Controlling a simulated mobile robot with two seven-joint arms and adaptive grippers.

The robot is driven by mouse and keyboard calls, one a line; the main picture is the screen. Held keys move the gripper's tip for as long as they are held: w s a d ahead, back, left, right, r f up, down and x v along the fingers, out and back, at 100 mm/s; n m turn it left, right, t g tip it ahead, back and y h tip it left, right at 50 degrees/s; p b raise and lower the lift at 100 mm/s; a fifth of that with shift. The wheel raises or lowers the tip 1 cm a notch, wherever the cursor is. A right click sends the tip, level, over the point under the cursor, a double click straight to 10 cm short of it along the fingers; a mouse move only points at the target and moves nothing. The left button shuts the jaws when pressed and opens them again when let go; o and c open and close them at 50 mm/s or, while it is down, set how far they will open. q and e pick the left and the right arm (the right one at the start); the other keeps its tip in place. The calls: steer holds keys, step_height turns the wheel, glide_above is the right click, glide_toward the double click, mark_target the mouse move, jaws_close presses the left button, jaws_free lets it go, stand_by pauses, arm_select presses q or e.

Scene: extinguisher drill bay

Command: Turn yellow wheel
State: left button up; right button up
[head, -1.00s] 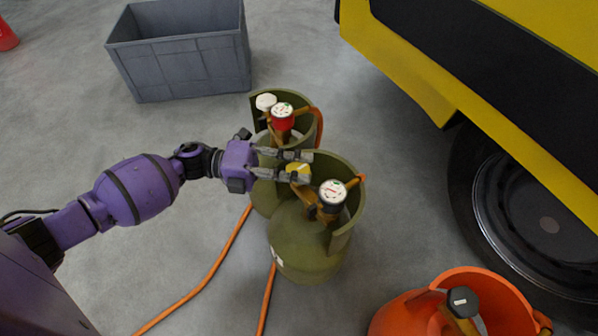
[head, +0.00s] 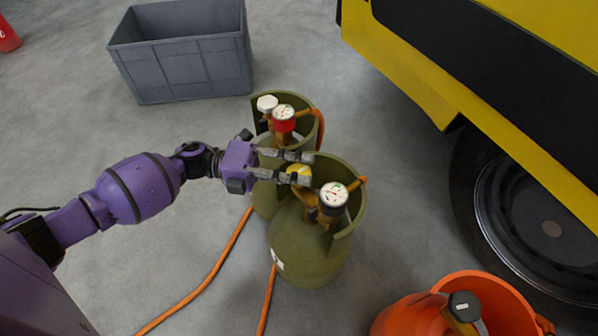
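The yellow wheel (head: 301,170) is on the valve of the nearer olive-green gas cylinder (head: 303,250), left of that cylinder's white-faced gauge (head: 334,195). My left gripper (head: 304,167) reaches in from the left with its two fingers apart. The fingers are at the wheel: the lower finger crosses over part of it, and some yellow shows between the fingers. I cannot tell whether the fingers touch the wheel. My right gripper is not in view.
A second green cylinder stands just behind, with a white wheel (head: 267,103) and a red-rimmed gauge (head: 284,117). A grey crate (head: 185,70) is at the back left. An orange cylinder (head: 405,316) is at front right, a yellow vehicle (head: 420,75) at right. Orange hoses (head: 222,262) cross the floor.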

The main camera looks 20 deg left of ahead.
arm_select(q)
steer(key=v, duration=1.2)
steer(key=shift+d+f, duration=0.1)
